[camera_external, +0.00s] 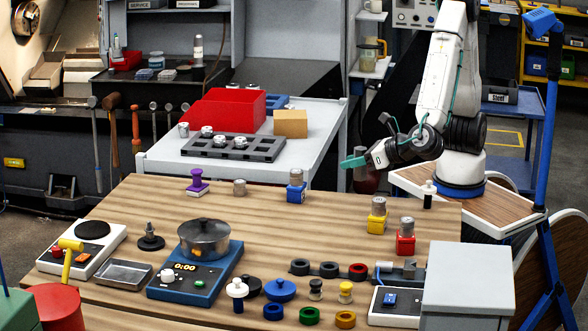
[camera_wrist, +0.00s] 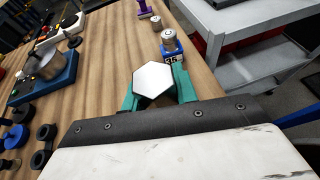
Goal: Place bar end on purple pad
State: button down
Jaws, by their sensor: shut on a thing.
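My gripper (camera_external: 354,162) is held out over the far right part of the wooden table. Its green fingers are shut on a bar end (camera_wrist: 152,79), whose pale hexagonal top face shows between them in the wrist view. The bar end's grey side (camera_external: 360,158) shows upright in the external view. A purple thing (camera_external: 197,182) with a knob-like top stands at the table's far left, well apart from my gripper. It also shows at the top of the wrist view (camera_wrist: 145,6). I see no separate flat purple pad.
A blue block with a metal cylinder (camera_external: 296,187) and a lone metal cylinder (camera_external: 239,187) stand between my gripper and the purple thing. Yellow (camera_external: 377,222) and red (camera_external: 405,243) blocks stand nearer. The table middle is clear.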

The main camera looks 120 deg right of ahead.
jog(key=w+d+r, duration=0.1)
jog(key=w+d, duration=0.3)
jog(key=d, duration=0.6)
jog(key=w+d, duration=0.3)
jog(key=d, duration=0.7)
jog(key=w+d+r, duration=0.1)
jog(key=w+d, duration=0.3)
jog(key=d, duration=0.6)
jog(key=shift+w+d+f+n+t+y, duration=0.3)
jog(key=shift+w+d+f, duration=0.5)
jog(key=shift+w, duration=2.4)
jog(key=shift+w+d+f+n+t+y, duration=0.25)
jog(key=shift+w+d+f+n+t, duration=0.4)
jog(key=shift+w, duration=2.55)
jog(key=shift+w+d+f+n+t+y, duration=0.2)
jog(key=shift+w+d+f, duration=0.75)
jog(key=shift+w, duration=2.25)
jog(key=shift+f, duration=0.1)
jog(key=c, duration=1.1)
grip_release()
jog(key=shift+f, duration=0.1)
